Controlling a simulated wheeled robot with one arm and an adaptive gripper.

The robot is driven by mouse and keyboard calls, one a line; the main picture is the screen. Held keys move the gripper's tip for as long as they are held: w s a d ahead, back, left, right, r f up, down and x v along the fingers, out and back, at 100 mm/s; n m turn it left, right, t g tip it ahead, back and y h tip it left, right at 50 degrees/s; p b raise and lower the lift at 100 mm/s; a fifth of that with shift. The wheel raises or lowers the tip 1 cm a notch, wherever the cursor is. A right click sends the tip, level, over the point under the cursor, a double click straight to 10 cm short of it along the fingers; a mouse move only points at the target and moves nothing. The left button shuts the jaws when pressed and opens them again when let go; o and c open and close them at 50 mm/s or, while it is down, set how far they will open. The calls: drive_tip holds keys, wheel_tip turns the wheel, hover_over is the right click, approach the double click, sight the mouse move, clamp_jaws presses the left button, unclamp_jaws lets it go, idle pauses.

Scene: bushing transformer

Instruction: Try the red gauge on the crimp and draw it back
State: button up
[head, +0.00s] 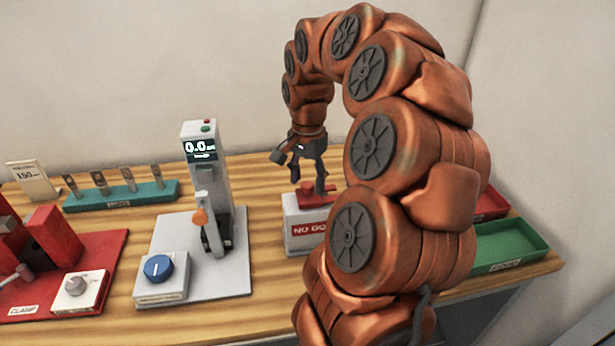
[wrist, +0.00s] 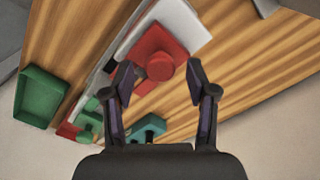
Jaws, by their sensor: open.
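The red gauge (head: 314,196) lies on top of a white block (head: 301,233) whose label reads "NO GO". In the wrist view the gauge is a red plate (wrist: 150,47) with a round red knob (wrist: 160,67). My gripper (head: 308,174) hangs pointing down just above it. In the wrist view my gripper (wrist: 160,80) is open, with one dark finger on each side of the knob. I cannot tell whether the fingers touch it. Upright lugs stand in a teal rack (head: 160,192); I cannot tell which piece is the crimp.
A grey tester (head: 206,165) reading 0.0, with an orange-knobbed lever (head: 200,217) and blue dial (head: 158,267), stands left of the block. A red clamp fixture (head: 52,238) is at far left. A green tray (head: 512,245) and red tray (head: 492,204) sit at right.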

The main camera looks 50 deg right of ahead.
drive_tip(key=shift+f, duration=0.3)
clamp_jaws()
idle(0.5)
